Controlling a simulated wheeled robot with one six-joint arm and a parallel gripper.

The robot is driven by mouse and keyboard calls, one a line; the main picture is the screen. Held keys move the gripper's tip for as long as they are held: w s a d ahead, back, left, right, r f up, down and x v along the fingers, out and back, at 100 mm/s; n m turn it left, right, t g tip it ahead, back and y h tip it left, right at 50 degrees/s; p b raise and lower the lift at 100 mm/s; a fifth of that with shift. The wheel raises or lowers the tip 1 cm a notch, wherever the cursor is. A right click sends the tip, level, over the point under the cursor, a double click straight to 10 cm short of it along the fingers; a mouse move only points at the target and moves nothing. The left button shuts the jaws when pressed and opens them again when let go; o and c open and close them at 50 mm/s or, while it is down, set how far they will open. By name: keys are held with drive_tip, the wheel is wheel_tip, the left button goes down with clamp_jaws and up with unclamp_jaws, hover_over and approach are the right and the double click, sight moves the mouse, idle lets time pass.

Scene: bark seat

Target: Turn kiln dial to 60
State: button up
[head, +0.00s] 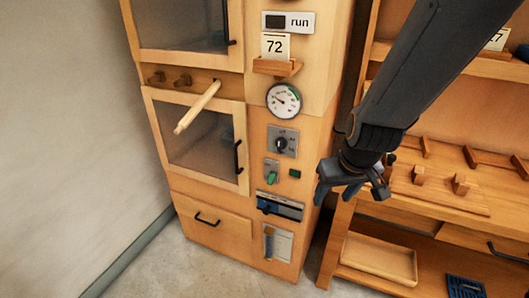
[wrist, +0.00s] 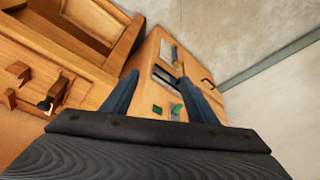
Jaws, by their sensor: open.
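The kiln dial (head: 282,143) is a dark knob on a grey square plate on the wooden kiln's front panel in the head view. Its marks are too small to read. A round white gauge (head: 284,100) with a green arc sits just above it. My gripper (head: 350,190) is open and empty, to the right of and a little below the dial, apart from the panel. In the wrist view its two blue fingers (wrist: 160,88) stand spread before the panel's lower part. The dial does not show there.
A green switch (head: 271,173) and a blue slider (head: 280,207) lie below the dial. A card reading 72 (head: 275,46) stands above the gauge. A wooden rod (head: 198,107) juts out at left. Shelving with a tray (head: 378,258) is close at right.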

drive_tip(key=w+a+f+n+t+h+b, duration=0.1)
drive_tip(key=w+a+f+n+t, duration=0.15)
drive_tip(key=w+a, duration=0.45)
drive_tip(key=w+a+f+n+t+b, duration=0.1)
drive_tip(key=w+a+n+t, duration=0.3)
drive_tip(key=w, duration=0.5)
drive_tip(key=n+t+h+b, duration=0.3)
drive_tip(key=n+t+h, duration=0.2)
drive_tip(key=t+h, duration=0.15)
approach(279, 146)
drive_tip(key=w, duration=0.1)
drive_tip(key=shift+y, duration=0.25)
drive_tip(key=x, duration=0.2)
drive_tip(key=p+x, duration=0.1)
drive_tip(key=x, duration=0.5)
drive_tip(key=shift+d, duration=0.25)
drive_tip(key=shift+s, duration=0.1)
drive_tip(key=shift+c, duration=0.4)
drive_tip(key=c, duration=1)
